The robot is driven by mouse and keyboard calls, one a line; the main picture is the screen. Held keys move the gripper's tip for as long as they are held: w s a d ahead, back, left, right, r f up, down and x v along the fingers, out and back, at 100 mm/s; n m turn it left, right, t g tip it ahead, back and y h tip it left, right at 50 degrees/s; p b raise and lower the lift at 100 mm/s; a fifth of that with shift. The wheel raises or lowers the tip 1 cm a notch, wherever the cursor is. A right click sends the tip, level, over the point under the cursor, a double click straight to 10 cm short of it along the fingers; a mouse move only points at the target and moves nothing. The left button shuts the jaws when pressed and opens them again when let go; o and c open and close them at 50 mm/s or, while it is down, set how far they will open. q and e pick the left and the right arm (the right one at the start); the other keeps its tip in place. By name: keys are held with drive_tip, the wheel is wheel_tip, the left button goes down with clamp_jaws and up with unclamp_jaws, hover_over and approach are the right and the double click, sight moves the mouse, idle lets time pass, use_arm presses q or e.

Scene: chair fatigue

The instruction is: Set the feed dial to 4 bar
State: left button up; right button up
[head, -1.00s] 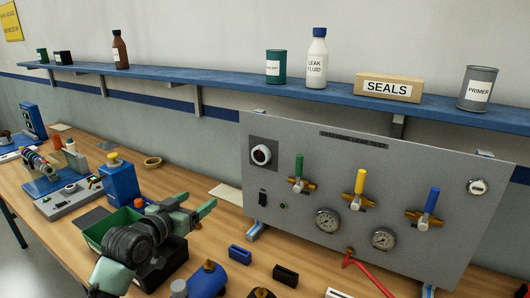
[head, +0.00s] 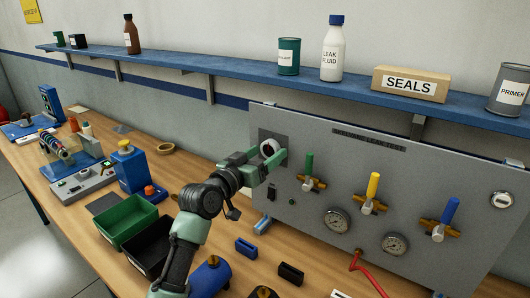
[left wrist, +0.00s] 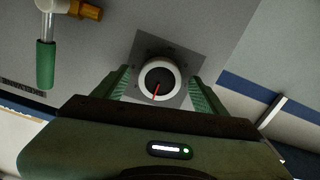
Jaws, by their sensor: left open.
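The feed dial (head: 269,149) is a round knob with a white rim and dark face, on a dark square plate at the upper left of the grey panel (head: 330,180). In the left wrist view the dial (left wrist: 159,79) shows a red pointer; its scale marks are too small to read. My left gripper (head: 270,163) is open at the dial, with one green finger on either side of it in the wrist view. I cannot tell whether the fingers touch it. My right gripper is not in view.
Green (head: 309,172), yellow (head: 373,186) and blue (head: 448,211) valve levers stick out to the right of the dial. Two gauges (head: 337,220) sit below them. A green bin (head: 128,222) and a black bin (head: 150,248) stand near my arm. A shelf (head: 230,84) runs above.

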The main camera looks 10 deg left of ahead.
use_arm(q)
drive_tip(key=c, duration=1.4)
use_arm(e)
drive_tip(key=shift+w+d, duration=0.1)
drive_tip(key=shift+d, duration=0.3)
use_arm(q)
drive_tip(key=shift+m, duration=0.3)
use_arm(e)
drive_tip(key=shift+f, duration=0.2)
use_arm(q)
drive_tip(key=m+b, duration=0.1)
drive_tip(key=m, duration=0.2)
drive_tip(key=shift+a, duration=0.1)
drive_tip(key=m, duration=0.2)
drive_tip(key=shift+m+b, duration=0.3)
drive_tip(key=shift+b, duration=0.05)
drive_tip(key=shift+r+m, duration=0.1)
drive_tip(key=shift+m, duration=1.2)
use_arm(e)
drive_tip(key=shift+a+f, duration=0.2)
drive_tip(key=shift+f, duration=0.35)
